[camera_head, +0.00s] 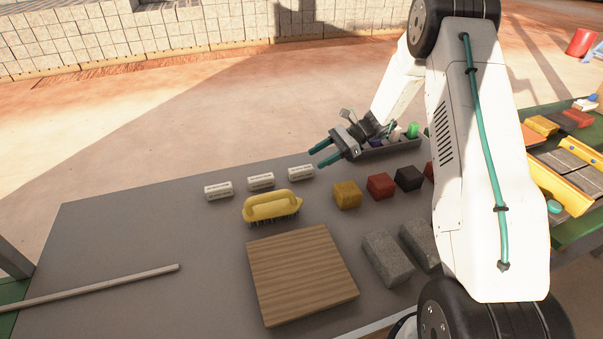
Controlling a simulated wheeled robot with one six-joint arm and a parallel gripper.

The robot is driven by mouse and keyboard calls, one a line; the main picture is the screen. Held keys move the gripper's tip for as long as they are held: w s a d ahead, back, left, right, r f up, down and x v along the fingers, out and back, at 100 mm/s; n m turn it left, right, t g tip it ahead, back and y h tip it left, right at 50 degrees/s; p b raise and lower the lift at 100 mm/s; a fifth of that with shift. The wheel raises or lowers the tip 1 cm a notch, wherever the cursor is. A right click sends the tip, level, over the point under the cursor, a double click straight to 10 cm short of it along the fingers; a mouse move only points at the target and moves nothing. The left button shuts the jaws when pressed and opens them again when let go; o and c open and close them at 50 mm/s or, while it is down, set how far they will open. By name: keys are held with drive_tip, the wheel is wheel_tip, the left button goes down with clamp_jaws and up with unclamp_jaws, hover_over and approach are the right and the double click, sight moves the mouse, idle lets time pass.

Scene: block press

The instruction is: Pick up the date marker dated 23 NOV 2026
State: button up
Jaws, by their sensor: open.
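Three small white date markers lie in a slanting row near the far side of the grey table: a left one (218,190), a middle one (261,181) and a right one (300,172). Each bears dark lettering too small to read, so I cannot tell which is dated 23 NOV 2026. My gripper (316,158), with two teal fingers, is open and empty. It is above the table's far edge, close to the right marker in the picture and pointing left. It appears not to touch any marker.
A yellow-handled brush (271,206) lies just in front of the markers. A wooden board (300,272), grey blocks (387,259), coloured blocks (347,195) and a filled dark tray (388,151) are further right or nearer. A rod (95,286) crosses the left. The table's left part is mostly bare.

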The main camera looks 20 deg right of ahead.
sight(300, 169)
drive_tip(key=shift+w+f, duration=0.2)
drive_tip(key=shift+f, duration=0.25)
drive_tip(key=shift+a+f, duration=0.25)
drive_tip(key=x, duration=0.7)
drive_tip(key=shift+r, duration=0.1)
drive_tip(key=c, duration=1.1)
